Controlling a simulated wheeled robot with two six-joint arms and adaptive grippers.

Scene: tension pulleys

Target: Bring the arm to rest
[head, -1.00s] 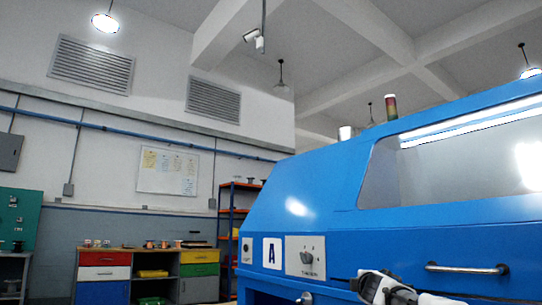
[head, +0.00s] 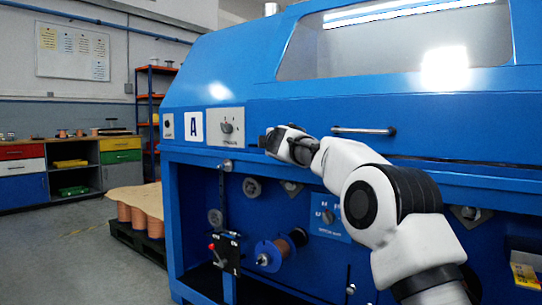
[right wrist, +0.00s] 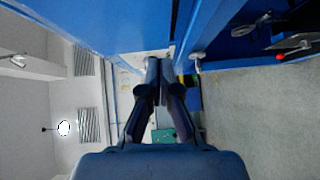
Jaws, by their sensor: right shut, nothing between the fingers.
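My right arm comes in from the lower right of the head view. It reaches up and left in front of the blue machine (head: 400,148). My right gripper (head: 268,141) is at the machine's front, just right of and below the grey knob panel (head: 226,126). I cannot tell from the head view whether it touches the machine. In the right wrist view the right gripper's fingers (right wrist: 158,82) are together, with nothing between them. My left gripper is in neither view.
Pulleys and a copper-coloured spool (head: 278,249) sit on the machine's lower front. A handle bar (head: 364,131) is right of my gripper. A pallet with copper spools (head: 139,217) stands left of the machine. Drawer cabinets (head: 70,165) are at the far left. Grey floor (head: 70,255) is clear in front.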

